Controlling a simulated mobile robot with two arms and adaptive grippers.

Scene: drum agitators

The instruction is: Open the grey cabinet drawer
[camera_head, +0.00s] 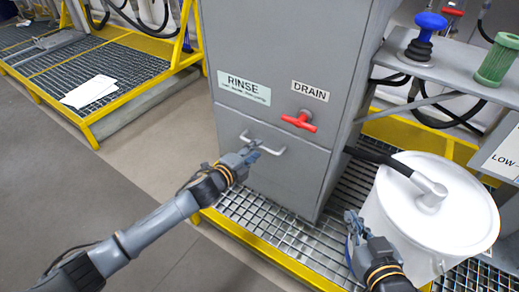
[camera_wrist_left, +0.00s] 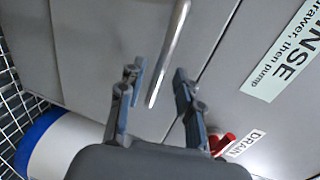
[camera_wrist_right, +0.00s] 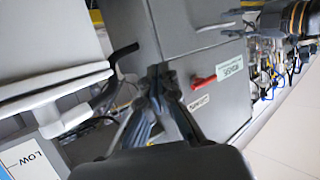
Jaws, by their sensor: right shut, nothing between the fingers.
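The grey cabinet (camera_head: 290,50) stands in the middle of the head view. Its lower front is the grey drawer (camera_head: 270,180), which looks flush with the cabinet, with a pale bar handle (camera_head: 275,150). My left gripper (camera_head: 252,153) is at the handle's left part. In the left wrist view its two fingers (camera_wrist_left: 156,80) are apart, with the handle (camera_wrist_left: 171,50) showing between them; I cannot tell whether they touch it. My right gripper (camera_head: 352,220) is shut and empty, between the cabinet and the white drum. Its closed fingers also show in the right wrist view (camera_wrist_right: 158,75).
A red drain handle (camera_head: 300,121) sticks out above the drawer. A white lidded drum (camera_head: 425,225) stands at the right on a yellow-edged metal grating (camera_head: 265,225). A grey shelf (camera_head: 455,75) with blue and green parts is at upper right.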

